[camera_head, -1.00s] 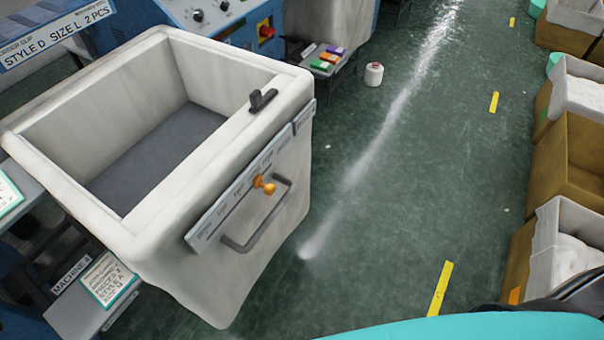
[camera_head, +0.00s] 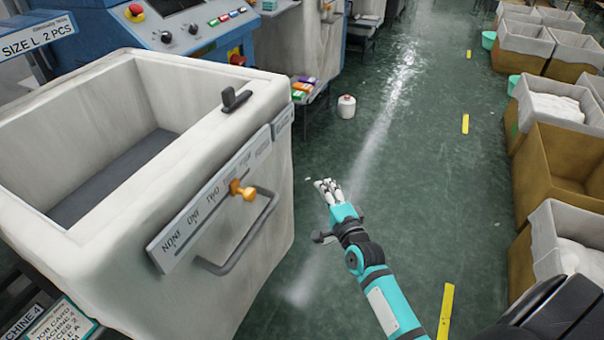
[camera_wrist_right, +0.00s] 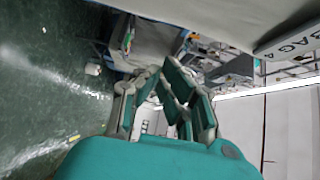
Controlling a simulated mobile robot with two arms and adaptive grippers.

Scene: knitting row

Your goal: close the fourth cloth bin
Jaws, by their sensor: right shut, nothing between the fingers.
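A large off-white cloth bin (camera_head: 266,190) stands pulled out at the left of the head view, open at the top, with a dark grey floor inside. Its front carries a grey bar handle (camera_head: 240,240), a marked strip with an orange knob (camera_head: 242,190), and a black latch on the rim (camera_head: 234,99). My right gripper (camera_head: 328,187) is shut and empty, in front of and to the right of the bin, apart from the handle. Its fingers (camera_wrist_right: 165,92) also show in the right wrist view. My left gripper is not in view.
A blue machine (camera_head: 180,28) stands behind the bin. Brown boxes with white liners (camera_head: 560,155) line the right side. The green floor (camera_head: 430,180) between is clear, with yellow marks.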

